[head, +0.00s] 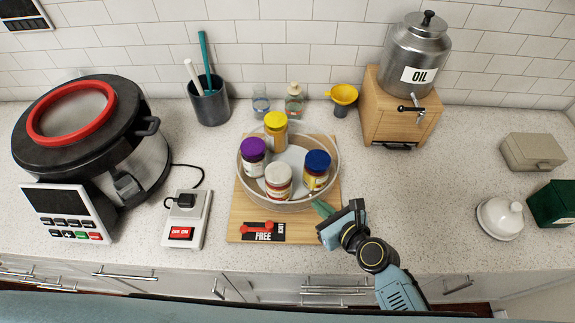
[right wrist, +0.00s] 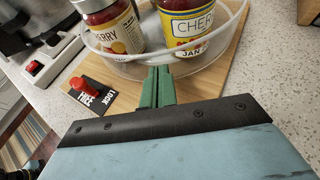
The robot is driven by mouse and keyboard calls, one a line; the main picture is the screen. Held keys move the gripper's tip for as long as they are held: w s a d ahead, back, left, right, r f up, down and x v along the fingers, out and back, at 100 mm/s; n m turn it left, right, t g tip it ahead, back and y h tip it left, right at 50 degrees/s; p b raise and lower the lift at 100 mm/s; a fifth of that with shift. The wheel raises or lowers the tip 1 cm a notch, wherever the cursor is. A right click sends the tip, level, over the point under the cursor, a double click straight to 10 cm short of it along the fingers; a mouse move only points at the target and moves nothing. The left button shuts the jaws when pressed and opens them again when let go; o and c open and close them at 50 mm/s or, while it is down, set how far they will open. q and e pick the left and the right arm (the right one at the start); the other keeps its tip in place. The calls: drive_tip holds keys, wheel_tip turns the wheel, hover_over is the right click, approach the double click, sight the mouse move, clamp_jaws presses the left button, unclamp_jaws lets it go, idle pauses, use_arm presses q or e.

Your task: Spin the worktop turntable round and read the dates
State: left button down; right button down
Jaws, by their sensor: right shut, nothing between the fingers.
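The turntable (head: 298,205), a round tray with a clear rim, sits on a wooden board (head: 236,207). It holds jars with yellow (head: 275,120), purple (head: 253,146), white (head: 278,169) and blue (head: 318,158) lids. A red lever (head: 257,226) lies by the word FREE on a black plate marked FREE and LOCK. My right gripper (head: 321,207) is shut and empty, its green fingertips (right wrist: 158,72) at the turntable's front right rim.
A large pot with a red-ringed lid (head: 68,112) and a switch box (head: 187,218) stand left. A dark utensil cup (head: 209,104), yellow funnel (head: 343,94) and oil tank (head: 416,55) on a wooden stand are behind. The worktop right of the board is mostly clear.

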sight(289, 206)
drive_tip(key=shift+s+a+p, duration=0.2)
drive_tip(key=shift+s+a, duration=0.1)
drive_tip(key=shift+a, duration=0.2)
drive_tip(key=shift+s+a+p, duration=0.2)
drive_tip(key=shift+s+a, duration=0.05)
drive_tip(key=shift+a, duration=0.25)
drive_tip(key=shift+s+a, duration=0.1)
drive_tip(key=shift+a, duration=0.25)
drive_tip(key=shift+s+a+r, duration=0.1)
drive_tip(key=shift+s+a, duration=0.1)
drive_tip(key=shift+a, duration=0.55)
drive_tip(key=shift+s+a, duration=0.15)
drive_tip(key=shift+a, duration=1)
drive_tip(key=shift+r, duration=0.1)
drive_tip(key=shift+d, duration=0.1)
